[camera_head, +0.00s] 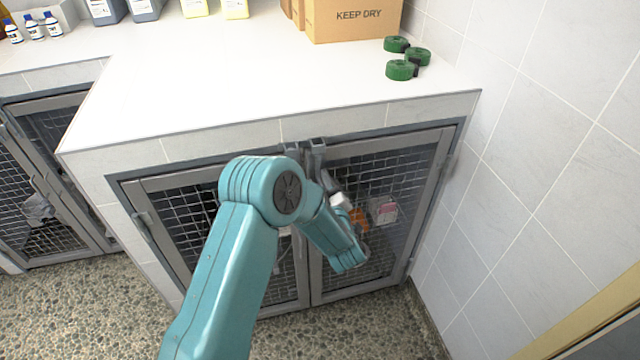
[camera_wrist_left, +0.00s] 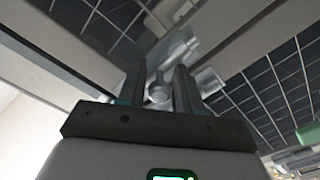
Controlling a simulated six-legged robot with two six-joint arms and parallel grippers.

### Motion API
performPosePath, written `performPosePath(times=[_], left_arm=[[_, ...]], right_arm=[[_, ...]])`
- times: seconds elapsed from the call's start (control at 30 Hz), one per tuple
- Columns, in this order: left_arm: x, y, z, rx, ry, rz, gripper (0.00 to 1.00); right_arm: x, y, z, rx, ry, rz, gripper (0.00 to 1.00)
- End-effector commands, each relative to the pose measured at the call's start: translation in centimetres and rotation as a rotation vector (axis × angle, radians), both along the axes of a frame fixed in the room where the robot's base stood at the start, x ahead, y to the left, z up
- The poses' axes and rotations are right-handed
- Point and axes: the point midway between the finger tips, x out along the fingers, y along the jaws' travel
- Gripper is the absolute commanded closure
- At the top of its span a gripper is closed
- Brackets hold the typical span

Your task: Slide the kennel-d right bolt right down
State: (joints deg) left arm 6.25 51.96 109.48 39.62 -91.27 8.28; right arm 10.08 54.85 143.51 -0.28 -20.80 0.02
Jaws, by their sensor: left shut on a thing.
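The low tiled kennel in the head view has two mesh doors in grey frames, the left door (camera_head: 175,215) and the right door (camera_head: 385,185). Both look closed. In the left wrist view, the bolt's round silver knob (camera_wrist_left: 160,94) sits between the two fingers of my left gripper (camera_wrist_left: 160,82), which is shut on it. A silver metal barrel lies beside it against the door frame. In the head view my teal arm covers the middle of the doors and mostly hides the gripper. Two grey fittings (camera_head: 317,150) show at the top where the doors meet. My right gripper is not in view.
The white counter (camera_head: 220,90) overhangs the doors. It carries a cardboard box (camera_head: 350,20) and green rolls (camera_head: 400,70). A tiled wall (camera_head: 540,150) stands close on the right. Another mesh kennel (camera_head: 40,190) is at the left. The pebbled floor (camera_head: 90,310) is clear.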

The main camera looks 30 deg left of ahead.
Motion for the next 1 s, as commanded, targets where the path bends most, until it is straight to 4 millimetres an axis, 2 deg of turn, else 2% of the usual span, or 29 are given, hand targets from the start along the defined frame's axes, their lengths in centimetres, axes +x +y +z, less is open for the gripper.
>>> performPosePath(times=[0.03, 0.07, 0.1, 0.47, 0.57, 1.0], left_arm=[[-0.1, 0.0, -0.4, -0.011, 0.005, -0.001, 1.0], [-0.1, 0.0, -0.4, -0.011, 0.005, -0.001, 0.56], [-0.1, 0.0, -0.4, -0.01, 0.006, -0.001, 0.54], [-0.4, -0.6, -0.2, -0.006, 0.005, -0.001, 0.54], [-1.5, -1.9, -0.3, -0.006, 0.005, -0.004, 0.54], [-8.6, -10.3, -0.4, -0.006, 0.007, -0.006, 0.54]], right_arm=[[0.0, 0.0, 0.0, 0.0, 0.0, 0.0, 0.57], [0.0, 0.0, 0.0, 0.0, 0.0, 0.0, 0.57], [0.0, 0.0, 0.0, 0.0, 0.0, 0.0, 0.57], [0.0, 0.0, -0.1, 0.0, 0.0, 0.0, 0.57], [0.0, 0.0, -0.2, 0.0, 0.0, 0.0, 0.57], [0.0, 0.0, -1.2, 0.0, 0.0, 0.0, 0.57]])
